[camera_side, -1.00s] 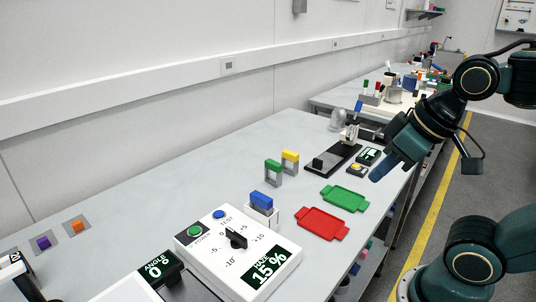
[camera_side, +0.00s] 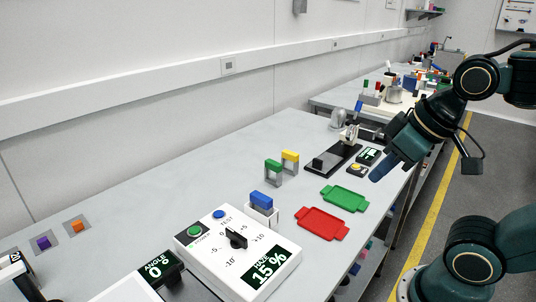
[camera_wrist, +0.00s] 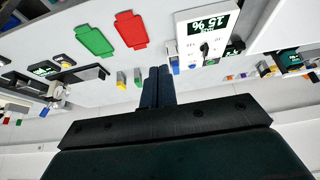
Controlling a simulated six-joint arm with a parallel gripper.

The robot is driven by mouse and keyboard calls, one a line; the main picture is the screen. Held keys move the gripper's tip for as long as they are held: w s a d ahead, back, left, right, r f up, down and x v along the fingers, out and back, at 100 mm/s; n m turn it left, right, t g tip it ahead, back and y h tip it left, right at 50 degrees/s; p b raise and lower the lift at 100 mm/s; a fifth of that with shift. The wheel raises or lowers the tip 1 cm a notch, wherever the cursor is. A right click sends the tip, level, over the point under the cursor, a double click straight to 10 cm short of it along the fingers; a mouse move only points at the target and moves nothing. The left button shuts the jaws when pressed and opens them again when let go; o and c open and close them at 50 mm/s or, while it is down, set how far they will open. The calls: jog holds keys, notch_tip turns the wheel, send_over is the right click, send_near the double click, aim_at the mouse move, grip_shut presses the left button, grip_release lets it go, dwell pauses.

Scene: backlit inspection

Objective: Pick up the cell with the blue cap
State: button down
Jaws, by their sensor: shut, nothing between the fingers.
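The cell with the blue cap (camera_side: 261,199) stands upright in a small white holder (camera_side: 264,216) behind the white control box. Its blue cap also shows in the wrist view (camera_wrist: 175,66), just right of my fingers. My gripper (camera_side: 378,176) is shut and empty, raised near the right edge of the bench, right of the cell and well apart from it. In the wrist view my two fingers (camera_wrist: 158,74) lie together. A green-capped piece (camera_side: 273,168) and a yellow-capped piece (camera_side: 290,160) stand upright in grey frames beyond the blue one.
A red tray (camera_side: 321,224) and a green tray (camera_side: 345,198) lie flat between the cell and my gripper. The control box (camera_side: 278,254) has a knob and a 15 % display. A black fixture (camera_side: 333,160) stands farther back. The left middle of the bench is clear.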

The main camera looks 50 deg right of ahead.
jog(key=shift+c, duration=2.2)
grip_release()
jog(key=shift+w+r, duration=0.1)
jog(key=n+g, duration=0.6)
jog(key=n, duration=1.2)
send_over(261, 195)
notch_tip(261, 195, down, 4)
jog(key=shift+f, duration=0.1)
jog(key=shift+f, duration=4.3)
